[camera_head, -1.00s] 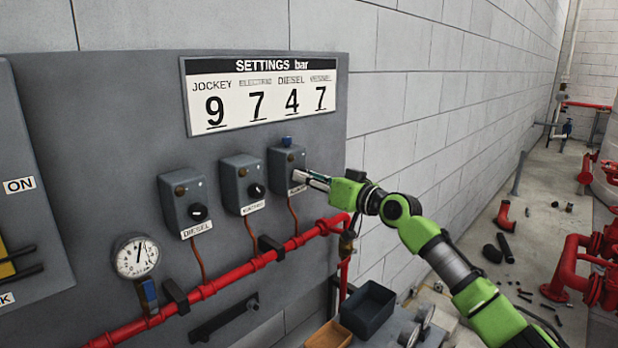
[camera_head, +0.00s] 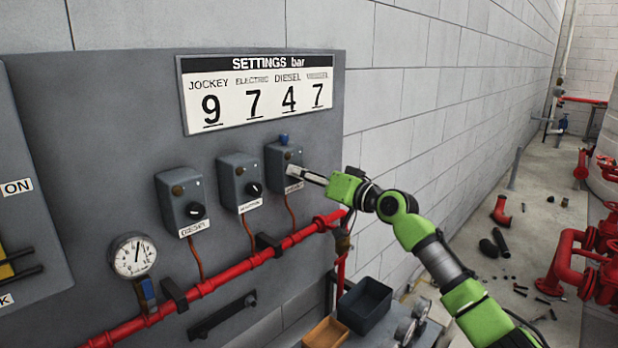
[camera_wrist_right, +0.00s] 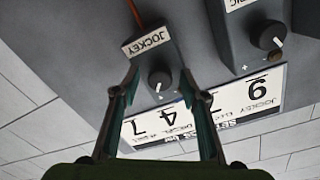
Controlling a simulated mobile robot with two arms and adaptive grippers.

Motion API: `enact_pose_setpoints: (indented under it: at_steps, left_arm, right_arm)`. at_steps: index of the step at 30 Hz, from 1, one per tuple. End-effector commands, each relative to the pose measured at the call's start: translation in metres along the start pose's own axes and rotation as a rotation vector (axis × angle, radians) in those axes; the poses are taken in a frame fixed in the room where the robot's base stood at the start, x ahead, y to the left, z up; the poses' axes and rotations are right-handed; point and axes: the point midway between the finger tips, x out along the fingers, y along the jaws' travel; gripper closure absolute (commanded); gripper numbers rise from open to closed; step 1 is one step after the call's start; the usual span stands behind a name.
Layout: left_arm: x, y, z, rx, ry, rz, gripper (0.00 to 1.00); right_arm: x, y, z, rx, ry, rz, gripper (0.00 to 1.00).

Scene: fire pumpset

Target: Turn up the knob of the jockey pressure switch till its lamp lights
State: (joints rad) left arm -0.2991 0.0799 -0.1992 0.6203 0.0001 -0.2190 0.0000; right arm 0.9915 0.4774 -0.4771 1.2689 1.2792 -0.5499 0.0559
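The jockey pressure switch (camera_head: 283,162) is the rightmost of the grey boxes on the panel, with a blue part (camera_head: 284,139) on top. A dull brown round spot, perhaps its lamp, shows no glow. In the right wrist view its label (camera_wrist_right: 147,42) reads JOCKEY, upside down. Its black knob (camera_wrist_right: 160,82) has a pale pointer mark and shows between the fingers of my open right gripper (camera_wrist_right: 160,73). In the head view my right gripper (camera_head: 297,173) is at the box front and hides the knob. I cannot tell whether the fingers touch it. My left gripper is out of view.
The electric switch (camera_head: 240,183) and diesel switch (camera_head: 181,203) sit to the left. The settings sign (camera_head: 262,92) above reads jockey 9. A red pipe (camera_head: 206,288) and pressure gauge (camera_head: 133,256) are below. A dark bin (camera_head: 364,305) stands under the arm.

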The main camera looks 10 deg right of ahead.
Motion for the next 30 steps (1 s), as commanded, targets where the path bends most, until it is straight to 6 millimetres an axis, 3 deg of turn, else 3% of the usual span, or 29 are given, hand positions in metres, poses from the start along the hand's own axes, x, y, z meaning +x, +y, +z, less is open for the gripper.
enact_pose_setpoints:
  at_steps: [7,21,30]
  left_arm:
    - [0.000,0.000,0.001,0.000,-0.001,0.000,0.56]
    - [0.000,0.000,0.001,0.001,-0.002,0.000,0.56]
    - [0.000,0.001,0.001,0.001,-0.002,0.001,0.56]
  right_arm:
    - [-0.022,0.001,0.001,-0.002,-0.001,0.001,0.60]
    - [-0.107,0.002,0.001,0.001,-0.002,0.002,0.60]
    - [-0.120,0.001,0.001,0.000,-0.001,0.001,0.60]
